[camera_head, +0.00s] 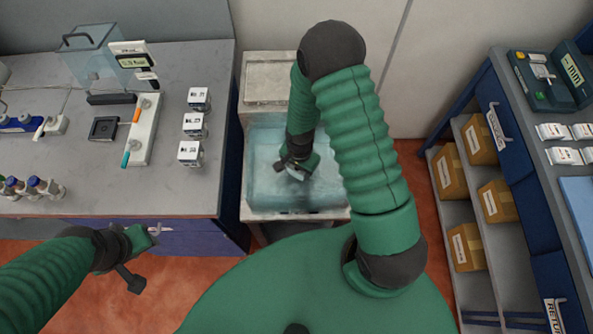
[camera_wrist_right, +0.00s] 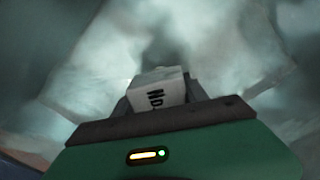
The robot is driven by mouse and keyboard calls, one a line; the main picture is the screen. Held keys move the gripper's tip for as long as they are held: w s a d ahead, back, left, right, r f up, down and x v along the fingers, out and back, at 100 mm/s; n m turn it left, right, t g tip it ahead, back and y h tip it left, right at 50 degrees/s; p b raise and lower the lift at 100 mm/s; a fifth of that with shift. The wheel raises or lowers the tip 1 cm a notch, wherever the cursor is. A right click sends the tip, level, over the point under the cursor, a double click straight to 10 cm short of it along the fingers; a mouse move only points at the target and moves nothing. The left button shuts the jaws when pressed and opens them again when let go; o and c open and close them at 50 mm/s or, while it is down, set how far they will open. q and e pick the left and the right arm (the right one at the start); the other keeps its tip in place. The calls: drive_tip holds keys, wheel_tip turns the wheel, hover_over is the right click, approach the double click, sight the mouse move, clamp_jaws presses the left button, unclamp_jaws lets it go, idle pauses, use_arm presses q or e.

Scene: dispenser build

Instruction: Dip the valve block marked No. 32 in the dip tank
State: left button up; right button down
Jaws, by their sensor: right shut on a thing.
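The dip tank (camera_head: 262,214) is a metal basin of pale blue water between two benches. My right gripper (camera_head: 298,172) reaches down into it, apparently at or under the water. In the right wrist view, the right gripper (camera_wrist_right: 158,97) is shut on a white valve block (camera_wrist_right: 158,88). "No." shows on the block's face; the number is hidden, so I cannot tell whether it is 32. Murky blue-grey water or tank wall surrounds it. My left gripper (camera_head: 143,258) is open and empty, in front of the left bench.
Three white blocks (camera_head: 193,124) stand in a column on the left grey bench (camera_head: 60,168), near its right side. Beside them are a tool holder (camera_head: 140,130), a display (camera_head: 132,60) and a clear box (camera_head: 95,52). Shelves with cardboard boxes (camera_head: 497,201) stand right.

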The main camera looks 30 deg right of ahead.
drive_tip(key=shift+d, duration=0.2)
drive_tip(key=shift+a, duration=0.8)
drive_tip(key=shift+d+f+b, duration=0.3)
drive_tip(key=shift+d+f, duration=0.1)
drive_tip(key=shift+d, duration=0.05)
drive_tip(key=c, duration=0.6)
unclamp_jaws()
drive_tip(key=shift+d, duration=0.15)
drive_tip(key=shift+o, duration=0.4)
drive_tip(key=shift+a+r, duration=0.15)
drive_tip(key=shift+a, duration=0.25)
wheel_tip(320, 180, up, 17)
use_arm(q)
drive_tip(key=shift+a+f, duration=0.1)
drive_tip(key=shift+f, duration=0.05)
use_arm(e)
drive_tip(key=s+a+r+n+t, duration=0.2)
drive_tip(key=s+a+r+n, duration=0.2)
drive_tip(key=n, duration=0.8)
drive_tip(key=shift+s+r+n+t, duration=0.2)
drive_tip(key=shift+s+n+t, duration=0.1)
drive_tip(key=shift+s+n, duration=0.1)
